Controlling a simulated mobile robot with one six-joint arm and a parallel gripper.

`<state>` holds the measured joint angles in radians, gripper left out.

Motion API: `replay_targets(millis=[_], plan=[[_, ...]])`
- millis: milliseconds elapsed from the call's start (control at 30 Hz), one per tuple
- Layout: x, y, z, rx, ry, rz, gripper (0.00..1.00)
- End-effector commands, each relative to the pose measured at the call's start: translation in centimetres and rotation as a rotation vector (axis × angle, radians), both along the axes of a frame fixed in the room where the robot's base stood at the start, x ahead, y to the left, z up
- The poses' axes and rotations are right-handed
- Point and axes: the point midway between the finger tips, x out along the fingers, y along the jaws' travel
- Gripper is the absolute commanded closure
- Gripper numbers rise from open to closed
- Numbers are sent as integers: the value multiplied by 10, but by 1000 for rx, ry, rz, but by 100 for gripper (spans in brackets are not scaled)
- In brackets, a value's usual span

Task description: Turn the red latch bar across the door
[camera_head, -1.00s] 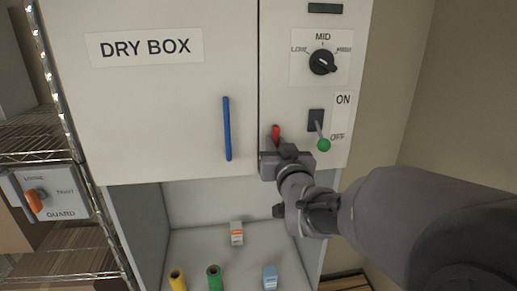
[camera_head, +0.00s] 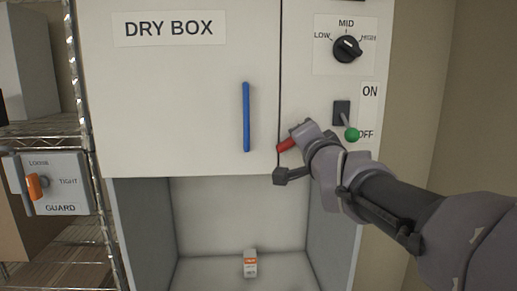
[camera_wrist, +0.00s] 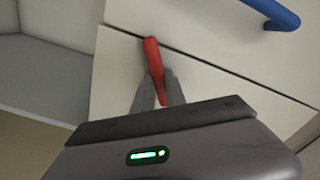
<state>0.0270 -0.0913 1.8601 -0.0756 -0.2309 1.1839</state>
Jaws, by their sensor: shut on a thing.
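The red latch bar (camera_head: 286,145) is on the white panel right of the door seam. It lies tilted in the head view, its free end low and left at the seam. In the wrist view the red bar (camera_wrist: 153,55) stands between my two fingers, its tip at the seam line. My gripper (camera_head: 298,138) is shut on the bar; its fingers (camera_wrist: 159,88) show on both sides of it. The DRY BOX door (camera_head: 190,90) is closed, with a blue handle (camera_head: 246,117). The bar's pivot end is hidden by my gripper.
Right of the door are a black knob (camera_head: 347,48) and a green-tipped switch (camera_head: 351,134), close above my wrist. An open bay below holds a small white-and-orange box (camera_head: 250,264). A wire rack with a GUARD panel (camera_head: 60,190) stands at left.

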Motion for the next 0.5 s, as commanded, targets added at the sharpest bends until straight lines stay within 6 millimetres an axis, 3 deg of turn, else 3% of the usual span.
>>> replay_targets(millis=[500], plan=[[0, -2, -4, 422, 0, 0, 100]])
